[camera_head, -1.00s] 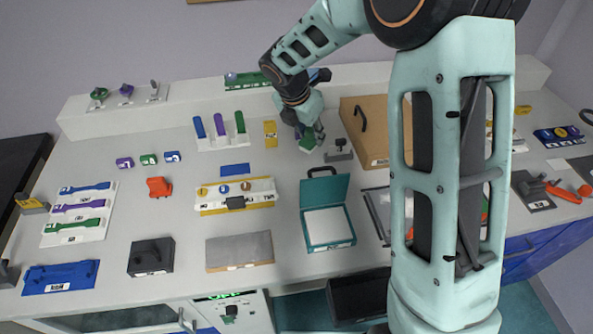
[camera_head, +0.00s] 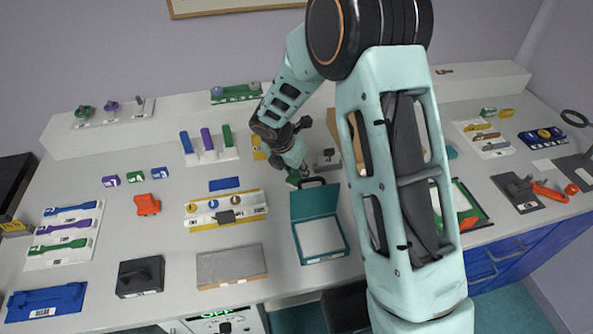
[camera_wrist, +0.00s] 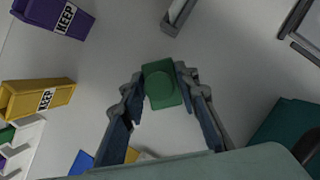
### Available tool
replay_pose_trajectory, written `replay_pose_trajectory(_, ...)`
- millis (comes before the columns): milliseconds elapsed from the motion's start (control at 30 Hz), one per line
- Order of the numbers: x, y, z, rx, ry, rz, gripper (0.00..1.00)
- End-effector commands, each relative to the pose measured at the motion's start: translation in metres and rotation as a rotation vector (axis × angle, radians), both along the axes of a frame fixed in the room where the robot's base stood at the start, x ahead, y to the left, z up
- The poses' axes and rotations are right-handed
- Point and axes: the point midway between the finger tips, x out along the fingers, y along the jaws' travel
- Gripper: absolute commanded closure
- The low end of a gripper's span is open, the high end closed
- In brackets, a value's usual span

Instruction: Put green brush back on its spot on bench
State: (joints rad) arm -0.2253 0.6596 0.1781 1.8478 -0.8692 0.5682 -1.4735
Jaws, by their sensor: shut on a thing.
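The green brush (camera_wrist: 161,86) is between the fingertips of my gripper (camera_wrist: 160,88) in the wrist view. It shows as a green block with a round raised part. The fingers are shut on its sides. In the head view my gripper (camera_head: 293,178) is over the bench (camera_head: 170,235), just behind the teal case (camera_head: 320,237). A small part of the green brush (camera_head: 292,182) shows below it. Whether the brush touches the bench I cannot tell. No marked spot for the brush is clear to see.
The teal case's upright lid and handle are close in front of my gripper. A grey stand (camera_head: 327,160) is to its right. A rack of blue, purple and green pieces (camera_head: 217,157) and a yellow block (camera_head: 259,147) are to its left. A blue pad (camera_head: 224,184) lies front-left.

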Motion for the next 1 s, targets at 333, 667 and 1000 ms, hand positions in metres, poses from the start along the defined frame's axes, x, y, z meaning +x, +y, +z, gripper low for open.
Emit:
replay_pose_trajectory(333, 0.0, 0.0, -0.002, 0.0, 0.0, 0.0, 0.61)
replay_pose_trajectory(667, 0.0, 0.0, -0.001, 0.0, 0.0, 0.0, 0.54)
replay_pose_trajectory(1000, -0.012, 0.009, 0.042, 0.002, -0.006, 0.0, 0.54)
